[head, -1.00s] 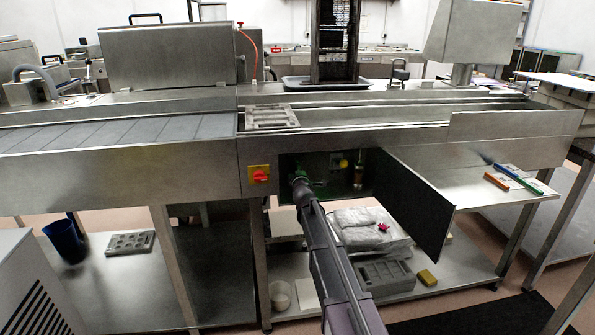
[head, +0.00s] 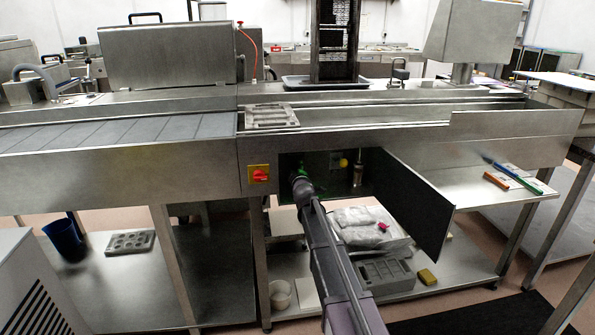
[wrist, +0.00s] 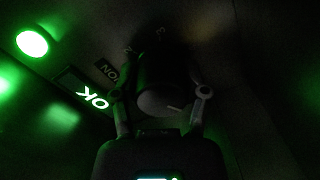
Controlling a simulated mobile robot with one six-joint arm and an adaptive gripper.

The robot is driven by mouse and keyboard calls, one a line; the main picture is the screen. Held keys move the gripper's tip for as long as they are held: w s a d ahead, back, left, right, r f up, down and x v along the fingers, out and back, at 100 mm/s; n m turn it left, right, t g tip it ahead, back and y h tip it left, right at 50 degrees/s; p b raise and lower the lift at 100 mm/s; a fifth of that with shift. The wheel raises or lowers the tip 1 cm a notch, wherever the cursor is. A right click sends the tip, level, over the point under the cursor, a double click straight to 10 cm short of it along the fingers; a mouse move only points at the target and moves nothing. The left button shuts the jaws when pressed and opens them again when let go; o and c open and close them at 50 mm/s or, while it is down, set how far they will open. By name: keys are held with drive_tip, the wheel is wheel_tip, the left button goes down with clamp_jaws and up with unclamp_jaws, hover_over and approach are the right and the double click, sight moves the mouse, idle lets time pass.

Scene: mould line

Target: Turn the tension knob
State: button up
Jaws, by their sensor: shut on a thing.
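The tension knob (wrist: 158,101) is a dark round knob with a paler end face and a short light mark on it, in the middle of the wrist view. My gripper (wrist: 160,84) has one finger on each side of the knob and is shut on it. In the head view my gripper (head: 299,178) reaches into the open cabinet under the line. The knob is hidden there. A lit green "OK" sign (wrist: 96,100) and a bright green lamp (wrist: 32,42) show left of the knob. The fingertips are dark and hard to make out.
The cabinet door (head: 413,200) stands open just right of my arm. A red switch on a yellow plate (head: 259,175) is left of the opening. Inside are a yellow button (head: 343,163) and a brass-coloured fitting (head: 358,174). The lower shelf holds a bag (head: 362,228) and a grey block (head: 386,275).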

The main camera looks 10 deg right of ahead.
drive_tip(key=shift+w, duration=0.1)
drive_tip(key=o, duration=1.2)
drive_tip(key=shift+c, duration=0.2)
